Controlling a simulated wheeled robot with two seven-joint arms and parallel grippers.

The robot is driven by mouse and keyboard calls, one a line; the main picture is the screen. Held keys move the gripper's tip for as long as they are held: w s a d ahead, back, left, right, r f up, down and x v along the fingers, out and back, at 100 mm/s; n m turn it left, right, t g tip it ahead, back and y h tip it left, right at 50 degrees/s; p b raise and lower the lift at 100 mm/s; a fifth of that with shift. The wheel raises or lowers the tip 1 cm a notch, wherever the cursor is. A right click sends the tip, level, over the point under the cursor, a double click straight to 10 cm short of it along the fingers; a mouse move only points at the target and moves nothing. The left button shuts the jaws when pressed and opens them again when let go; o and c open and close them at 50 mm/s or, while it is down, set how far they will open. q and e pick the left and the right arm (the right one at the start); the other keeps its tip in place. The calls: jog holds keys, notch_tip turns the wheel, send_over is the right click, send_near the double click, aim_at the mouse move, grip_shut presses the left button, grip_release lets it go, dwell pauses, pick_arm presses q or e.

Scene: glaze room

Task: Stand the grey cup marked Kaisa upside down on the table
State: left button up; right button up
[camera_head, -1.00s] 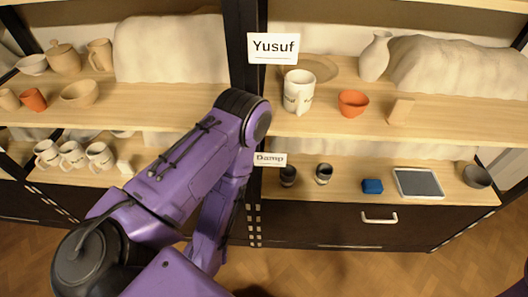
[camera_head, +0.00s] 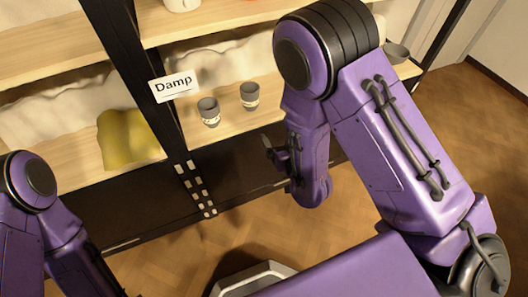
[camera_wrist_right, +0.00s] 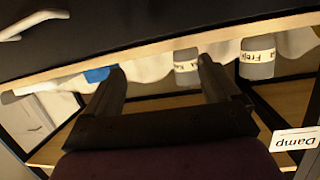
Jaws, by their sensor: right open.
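Two small grey cups with white name bands stand on the lower shelf right of the Damp sign. In the right wrist view, which is upside down, the cup beside the sign reads Freja (camera_wrist_right: 257,62); the other (camera_wrist_right: 186,68), partly hidden by a finger, shows "Ka". By position, the Kaisa cup is the right one in the head view (camera_head: 250,96), the Freja cup the left one (camera_head: 208,112). My right gripper (camera_head: 268,150) is open and empty, short of the shelf front. Its fingers (camera_wrist_right: 160,82) show apart. My left arm shows at lower left, its gripper out of view.
The Damp sign (camera_head: 173,86) hangs on a dark post left of the cups. A yellow object (camera_head: 127,138) lies left of the post. A blue block (camera_wrist_right: 100,74) sits on the cups' shelf. A grey bowl (camera_head: 397,53) stands at its right end. The upper shelf (camera_head: 205,24) overhangs.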

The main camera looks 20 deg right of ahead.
aim_at(254, 104)
jog(key=w+a+r+t+b, duration=0.1)
jog(key=w, duration=0.4)
jog(key=w+a+n+t+y, duration=0.1)
jog(key=w, duration=0.4)
jog(key=w+a+r+t+b, duration=0.1)
jog(key=w, duration=0.4)
jog(key=shift+w+a+r+n+b, duration=0.15)
jog(key=shift+w+r+n+b, duration=0.1)
jog(key=shift+r+n+b, duration=0.1)
pick_arm(q)
notch_tip(254, 104, down, 5)
jog(key=shift+f, duration=0.15)
